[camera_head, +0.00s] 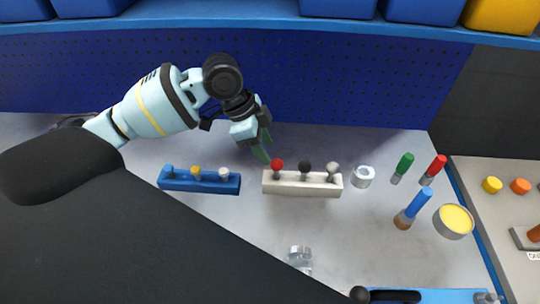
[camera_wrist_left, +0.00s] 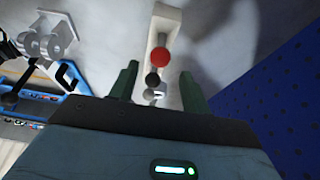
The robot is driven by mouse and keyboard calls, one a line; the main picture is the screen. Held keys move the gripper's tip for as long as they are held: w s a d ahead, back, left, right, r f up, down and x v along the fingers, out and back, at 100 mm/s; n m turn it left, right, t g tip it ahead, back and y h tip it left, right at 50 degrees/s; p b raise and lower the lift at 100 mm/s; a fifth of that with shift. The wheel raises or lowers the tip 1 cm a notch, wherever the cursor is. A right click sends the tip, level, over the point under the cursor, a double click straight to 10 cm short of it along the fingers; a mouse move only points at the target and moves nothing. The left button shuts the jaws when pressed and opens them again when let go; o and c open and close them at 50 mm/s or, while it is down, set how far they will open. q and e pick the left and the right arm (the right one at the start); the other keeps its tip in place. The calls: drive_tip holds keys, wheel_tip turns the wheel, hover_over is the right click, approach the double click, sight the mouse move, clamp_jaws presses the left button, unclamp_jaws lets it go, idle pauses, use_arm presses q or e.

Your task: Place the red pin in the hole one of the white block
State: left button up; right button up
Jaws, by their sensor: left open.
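The white block (camera_head: 320,188) lies on the table in the middle of the head view. The red pin (camera_head: 277,164), with a round red head, stands upright in its left end. A black pin (camera_head: 305,167) and a grey pin (camera_head: 333,169) stand beside it in the block. My left gripper (camera_head: 264,148) is open and empty, just behind and left of the red pin. In the left wrist view the red head (camera_wrist_left: 160,57) shows near the tips of the open fingers (camera_wrist_left: 158,72), apart from both. My right gripper is not in view.
A blue block (camera_head: 200,187) with several pins lies to the left. A white ring nut (camera_head: 363,176), green, red and blue-handled pieces and a yellow-topped tin (camera_head: 454,221) stand to the right. A blue perforated wall (camera_head: 350,90) rises behind. A large dark arm part covers the lower left.

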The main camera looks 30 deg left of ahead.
use_arm(q)
drive_tip(key=v, duration=0.6)
drive_tip(key=shift+r, duration=0.3)
idle(1.0)
